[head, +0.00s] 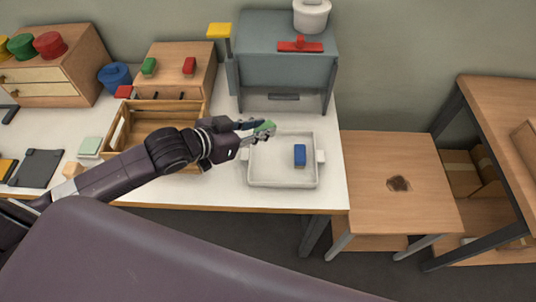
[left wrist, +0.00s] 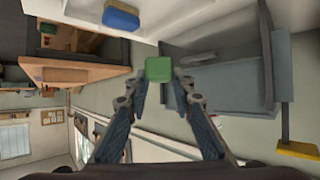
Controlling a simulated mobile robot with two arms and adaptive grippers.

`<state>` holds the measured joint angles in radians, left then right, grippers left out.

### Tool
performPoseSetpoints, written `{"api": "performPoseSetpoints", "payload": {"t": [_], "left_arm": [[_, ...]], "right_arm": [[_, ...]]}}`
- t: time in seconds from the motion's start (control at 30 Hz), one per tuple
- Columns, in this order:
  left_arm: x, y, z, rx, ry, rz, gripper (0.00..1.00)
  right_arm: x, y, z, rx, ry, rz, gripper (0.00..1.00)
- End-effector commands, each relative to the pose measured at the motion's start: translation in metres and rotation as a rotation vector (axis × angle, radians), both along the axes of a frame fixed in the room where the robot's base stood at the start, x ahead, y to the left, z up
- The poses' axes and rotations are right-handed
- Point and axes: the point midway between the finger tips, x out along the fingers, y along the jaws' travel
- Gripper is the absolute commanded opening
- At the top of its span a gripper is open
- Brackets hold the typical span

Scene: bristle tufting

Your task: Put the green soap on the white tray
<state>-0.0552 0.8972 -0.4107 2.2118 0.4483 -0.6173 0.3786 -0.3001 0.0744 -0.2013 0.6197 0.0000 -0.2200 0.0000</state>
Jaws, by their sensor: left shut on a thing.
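The green soap (head: 266,127) is a small green block held at the tips of my left gripper (head: 260,131). In the left wrist view the green soap (left wrist: 159,69) sits between the two fingertips (left wrist: 160,82), which are shut on it. The white tray (head: 254,183) is a shallow, handled tray on the white table. The gripper and soap appear over its back left edge; their exact height above it is hard to tell. A blue block (head: 300,155) lies in the tray's right half. My right gripper is not in view.
A grey machine (head: 285,65) with a yellow-topped lever (head: 219,31) stands behind the tray. An open wooden crate (head: 118,133) lies to the left, under my arm. A lower wooden table (head: 400,210) stands at the right. The tray's left half looks clear.

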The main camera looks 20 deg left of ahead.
Motion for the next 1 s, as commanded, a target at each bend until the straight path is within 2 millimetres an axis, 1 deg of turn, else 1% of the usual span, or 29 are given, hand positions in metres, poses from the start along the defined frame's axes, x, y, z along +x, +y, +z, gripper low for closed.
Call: {"api": "performPoseSetpoints", "payload": {"t": [0.03, 0.1, 0.2, 0.3, 0.5, 0.7, 0.8, 1.0], "left_arm": [[-0.001, 0.0, -0.015, 0.0, 0.005, 0.001, 0.0], [0.0, 0.0, -0.034, -0.002, 0.003, 0.003, 0.0], [0.0, 0.0, -0.058, -0.001, 0.002, 0.002, 0.0], [0.0, 0.0, -0.075, 0.0, 0.001, 0.001, 0.0], [0.0, 0.0, -0.092, 0.0, -0.002, 0.0, 0.0], [0.0, 0.0, -0.12, 0.0, -0.001, 0.001, 0.0], [0.0, 0.0, -0.125, 0.001, -0.003, 0.0, 0.0], [0.0, -0.001, -0.125, 0.0, -0.003, -0.001, 0.0]], "right_arm": [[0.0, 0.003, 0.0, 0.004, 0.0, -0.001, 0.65], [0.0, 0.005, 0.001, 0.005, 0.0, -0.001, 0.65], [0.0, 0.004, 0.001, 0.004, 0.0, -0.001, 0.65], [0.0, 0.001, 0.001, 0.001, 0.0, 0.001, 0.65], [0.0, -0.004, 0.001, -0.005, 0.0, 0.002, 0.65], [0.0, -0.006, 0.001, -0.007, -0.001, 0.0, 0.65], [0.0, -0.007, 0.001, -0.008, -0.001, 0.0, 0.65], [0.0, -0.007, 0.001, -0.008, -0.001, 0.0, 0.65]]}}
